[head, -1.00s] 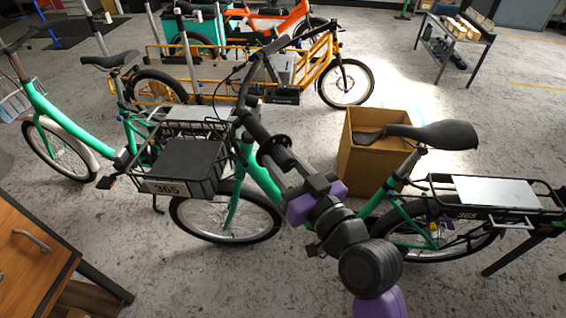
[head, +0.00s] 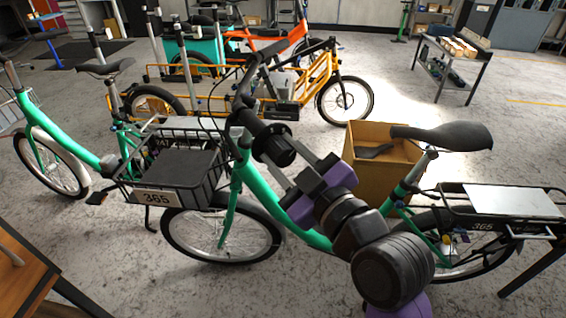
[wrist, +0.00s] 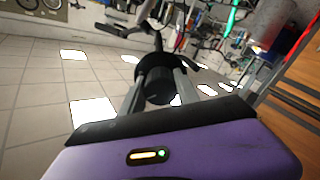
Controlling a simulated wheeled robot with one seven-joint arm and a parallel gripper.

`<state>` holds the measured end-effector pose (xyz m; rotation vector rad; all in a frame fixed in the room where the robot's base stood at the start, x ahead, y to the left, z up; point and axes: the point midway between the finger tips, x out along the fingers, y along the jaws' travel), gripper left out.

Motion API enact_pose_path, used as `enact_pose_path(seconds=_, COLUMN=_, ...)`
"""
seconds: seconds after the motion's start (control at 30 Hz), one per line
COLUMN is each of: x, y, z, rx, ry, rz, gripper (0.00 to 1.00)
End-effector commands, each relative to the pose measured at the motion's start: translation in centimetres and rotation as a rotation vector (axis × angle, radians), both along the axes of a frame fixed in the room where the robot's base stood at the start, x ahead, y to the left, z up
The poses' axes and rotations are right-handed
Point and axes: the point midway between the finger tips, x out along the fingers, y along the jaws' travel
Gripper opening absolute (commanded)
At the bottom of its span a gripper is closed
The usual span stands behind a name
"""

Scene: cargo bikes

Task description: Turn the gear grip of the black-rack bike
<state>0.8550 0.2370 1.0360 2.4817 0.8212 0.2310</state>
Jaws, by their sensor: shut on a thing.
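The green bike (head: 305,233) has a black front rack (head: 190,185) with a "365" plate and a black rear rack (head: 512,205). Its handlebar's near end carries a black gear grip (head: 273,147). My gripper (head: 281,161) reaches it from the lower right, with its grey fingers around the grip. In the wrist view the gear grip (wrist: 157,86) is a dark cylinder between the two fingers (wrist: 158,90), touching them. The fingers are shut on it. The grip's far side is hidden, and its turn angle cannot be read.
A cardboard box (head: 378,175) stands behind the bike's saddle (head: 445,135). A yellow cargo bike (head: 325,75) and another green bike (head: 55,145) stand behind and left. Open floor lies at front centre.

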Motion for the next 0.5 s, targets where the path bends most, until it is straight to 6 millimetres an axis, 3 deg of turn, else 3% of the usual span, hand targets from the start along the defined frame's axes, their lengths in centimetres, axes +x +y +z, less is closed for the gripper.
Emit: enact_pose_path(seconds=0.5, x=-0.02, y=0.01, z=0.06, rx=-0.055, ry=-0.041, rz=0.000, gripper=0.00)
